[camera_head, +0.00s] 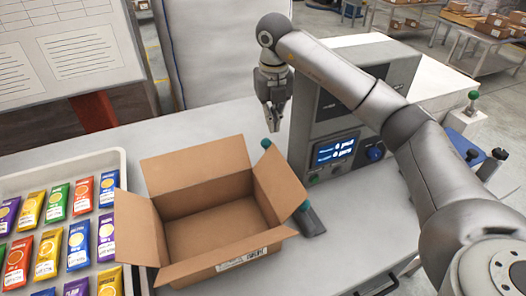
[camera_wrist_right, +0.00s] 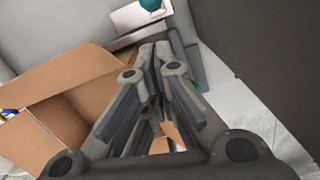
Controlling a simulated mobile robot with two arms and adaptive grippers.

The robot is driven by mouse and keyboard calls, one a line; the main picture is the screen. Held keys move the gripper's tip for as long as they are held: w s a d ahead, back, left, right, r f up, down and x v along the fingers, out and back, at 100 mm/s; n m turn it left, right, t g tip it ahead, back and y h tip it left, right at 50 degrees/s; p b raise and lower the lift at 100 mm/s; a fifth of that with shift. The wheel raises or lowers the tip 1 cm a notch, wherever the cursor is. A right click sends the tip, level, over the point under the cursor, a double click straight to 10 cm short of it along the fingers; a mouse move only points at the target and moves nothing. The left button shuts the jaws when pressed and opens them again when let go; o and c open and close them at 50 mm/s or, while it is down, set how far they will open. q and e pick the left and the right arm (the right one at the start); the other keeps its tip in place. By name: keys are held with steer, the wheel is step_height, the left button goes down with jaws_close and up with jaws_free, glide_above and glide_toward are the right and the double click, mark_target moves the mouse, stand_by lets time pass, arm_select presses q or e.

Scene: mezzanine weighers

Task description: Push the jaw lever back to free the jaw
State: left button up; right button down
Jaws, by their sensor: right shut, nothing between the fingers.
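My right gripper (camera_head: 275,122) points down beside the back left of a grey machine with a blue display (camera_head: 335,150). It is shut and empty; its fingers also fill the middle of the right wrist view (camera_wrist_right: 155,58). A teal knob (camera_head: 267,142) shows just below the fingertips, behind the box; I cannot tell if they touch. A second teal knob (camera_head: 304,206) stands on a dark bar (camera_head: 311,221) at the box's right side. A teal knob (camera_wrist_right: 150,4) shows at the top of the wrist view. Which knob belongs to the jaw lever is unclear. My left gripper is out of view.
An open cardboard box (camera_head: 215,268) stands close to the machine, its right flap near the knobs. A white tray (camera_head: 125,185) of colourful packets is at the left. Bare table lies in front of the machine.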

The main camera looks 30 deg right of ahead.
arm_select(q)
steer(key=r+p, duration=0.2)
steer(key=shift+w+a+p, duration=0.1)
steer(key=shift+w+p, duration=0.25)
arm_select(e)
step_height(320, 180, down, 11)
steer(key=w, duration=0.1)
steer(key=shift+w, duration=0.2)
steer(key=shift+w+d, duration=0.1)
